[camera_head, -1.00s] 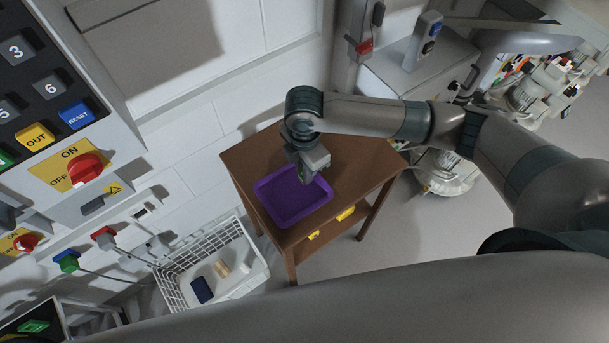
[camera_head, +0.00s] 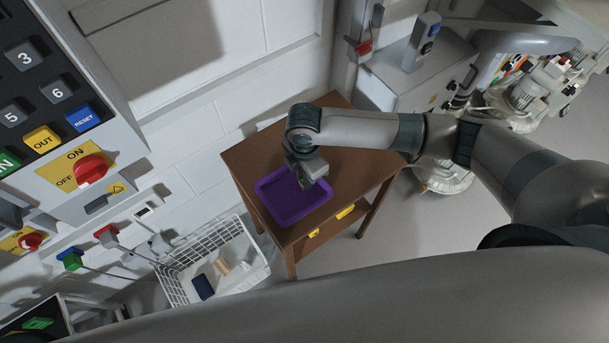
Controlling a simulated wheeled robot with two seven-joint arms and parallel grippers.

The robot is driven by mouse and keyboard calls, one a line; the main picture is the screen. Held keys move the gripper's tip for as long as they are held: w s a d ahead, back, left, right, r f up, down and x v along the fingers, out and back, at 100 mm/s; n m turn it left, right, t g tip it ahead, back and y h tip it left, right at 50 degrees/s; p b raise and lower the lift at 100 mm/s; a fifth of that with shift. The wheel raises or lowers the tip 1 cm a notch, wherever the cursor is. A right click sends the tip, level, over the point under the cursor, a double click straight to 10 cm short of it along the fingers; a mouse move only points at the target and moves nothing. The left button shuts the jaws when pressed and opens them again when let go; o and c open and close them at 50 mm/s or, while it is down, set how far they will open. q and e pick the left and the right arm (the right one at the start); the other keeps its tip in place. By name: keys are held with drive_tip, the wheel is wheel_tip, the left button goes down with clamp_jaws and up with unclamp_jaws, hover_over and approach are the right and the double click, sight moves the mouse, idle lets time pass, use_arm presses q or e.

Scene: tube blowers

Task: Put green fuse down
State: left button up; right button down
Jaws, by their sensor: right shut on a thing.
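My right gripper (camera_head: 304,182) reaches down over the purple tray (camera_head: 275,212), near the tray's upper right part. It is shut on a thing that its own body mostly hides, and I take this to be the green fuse. Whether the fuse touches the tray floor cannot be told. The purple tray sits on the brown wooden table (camera_head: 345,130), and the part of its floor that shows looks empty. My left gripper is not in view.
A white wire basket (camera_head: 240,277) with a few small items stands left of the table. A control panel (camera_head: 75,165) with a red switch is at the left. A grey cabinet (camera_head: 400,80) stands behind. The table's right side is bare.

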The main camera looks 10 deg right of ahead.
drive_tip(key=c, duration=1.7)
unclamp_jaws()
drive_tip(key=shift+o, duration=0.2)
drive_tip(key=shift+r, duration=0.1)
wheel_tip(320, 180, up, 12)
drive_tip(key=b, duration=0.3)
drive_tip(key=shift+s+a, duration=0.1)
